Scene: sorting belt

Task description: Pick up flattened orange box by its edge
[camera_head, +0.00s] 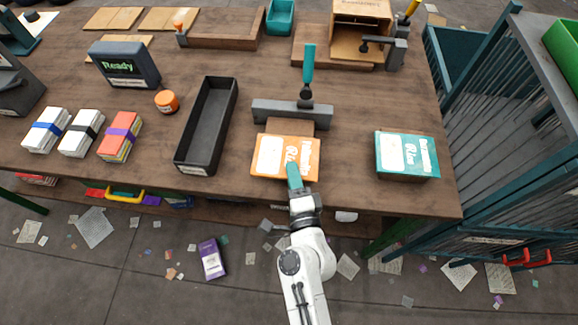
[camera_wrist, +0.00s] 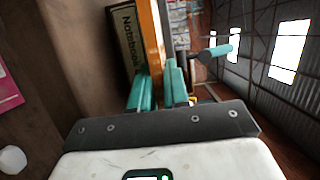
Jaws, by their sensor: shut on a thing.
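The flattened orange box (camera_head: 270,158), with white lettering panels, is near the table's front edge in the head view, in front of a grey press-like fixture (camera_head: 292,110). Its edge shows as an orange strip (camera_wrist: 152,38) in the wrist view. My gripper (camera_head: 292,172) reaches it from the front edge. In the wrist view, the teal fingers of my gripper (camera_wrist: 156,84) are on either side of the orange strip and shut on it. The fingertips hide a small part of the box. I cannot tell whether it is clear of the table.
A teal box (camera_head: 405,153) lies to the right and a long black tray (camera_head: 186,158) to the left. The fixture has an upright teal handle (camera_head: 308,65). Banded card stacks (camera_head: 120,135) and a "Ready" display (camera_head: 125,66) are further left. The tabletop between the orange and teal boxes is clear.

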